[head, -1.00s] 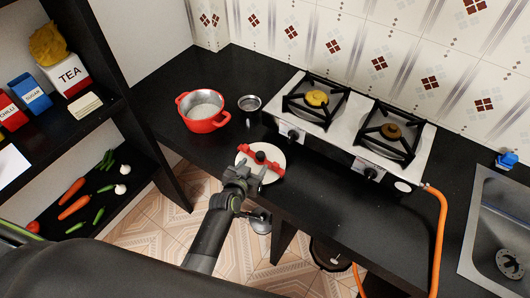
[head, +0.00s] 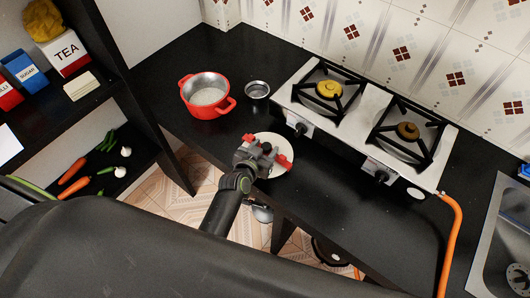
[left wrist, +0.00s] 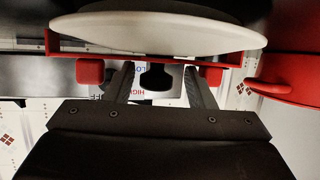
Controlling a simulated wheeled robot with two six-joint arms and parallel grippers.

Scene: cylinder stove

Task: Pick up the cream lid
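The cream lid (head: 284,166) lies near the front edge of the black counter, below the stove in the head view. A red piece with raised ends (head: 284,162) crosses it around its dark knob. My left gripper (head: 262,152) is over the lid and hides part of it. In the left wrist view the pale lid (left wrist: 160,36) spans the top. The dark knob (left wrist: 155,76) sits between my two fingers, with gaps on both sides, so the gripper is open. Red blocks (left wrist: 90,72) stand outside the fingers. My right gripper is not in view.
A red pot (head: 208,108) and a small metal bowl (head: 257,90) stand behind the lid. A two-burner stove (head: 345,120) is to the right, with an orange hose (head: 457,225). A shelf (head: 95,125) with groceries is at left. Counter right of the lid is clear.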

